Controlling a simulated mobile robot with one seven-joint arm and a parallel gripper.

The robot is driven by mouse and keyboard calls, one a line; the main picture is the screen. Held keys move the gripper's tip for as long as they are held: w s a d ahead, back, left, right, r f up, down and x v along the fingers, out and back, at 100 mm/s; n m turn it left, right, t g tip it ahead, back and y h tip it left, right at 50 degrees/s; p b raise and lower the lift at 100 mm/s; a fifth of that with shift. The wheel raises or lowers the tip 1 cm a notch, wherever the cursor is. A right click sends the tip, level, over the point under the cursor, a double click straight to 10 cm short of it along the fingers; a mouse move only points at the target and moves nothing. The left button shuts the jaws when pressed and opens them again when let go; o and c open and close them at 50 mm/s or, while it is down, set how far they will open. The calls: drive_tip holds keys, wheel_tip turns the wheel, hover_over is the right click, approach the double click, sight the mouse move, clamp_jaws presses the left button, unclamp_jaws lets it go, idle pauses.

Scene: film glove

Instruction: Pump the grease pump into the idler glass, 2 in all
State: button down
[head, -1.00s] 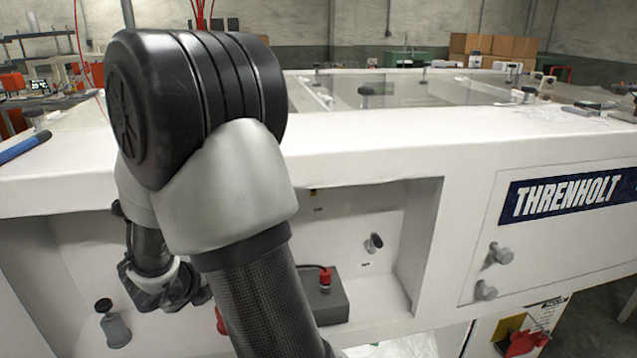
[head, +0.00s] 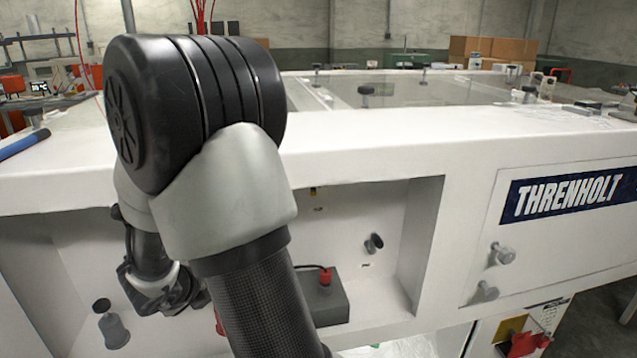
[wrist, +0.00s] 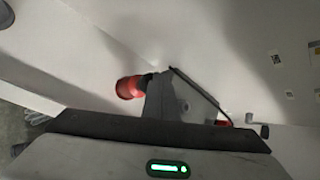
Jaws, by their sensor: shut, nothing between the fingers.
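My gripper (head: 165,297) hangs in the left part of the machine's open recess, below my arm; its fingertips are not clear in the head view. In the wrist view its dark edge and green light (wrist: 168,168) fill the bottom, and the jaws look shut with nothing held. A red cup-like part (wrist: 130,87) lies beyond the gripper; a sliver of red also shows behind my arm in the head view (head: 220,322). A small grey container with a black top (head: 113,328) stands left of the gripper, apart from it. I cannot tell which part is the grease pump or the idler glass.
A black-faced knob (head: 374,243) sticks out of the back wall. The recess's white top edge (head: 370,160) overhangs it.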

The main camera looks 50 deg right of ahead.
drive_tip(key=shift+f+b, duration=0.35)
drive_tip(key=shift+f, duration=0.2)
drive_tip(key=shift+r, duration=0.1)
drive_tip(key=shift+r+p, duration=0.85)
wheel_tip(320, 180, up, 6)
drive_tip(key=p, duration=0.5)
idle(2.6)
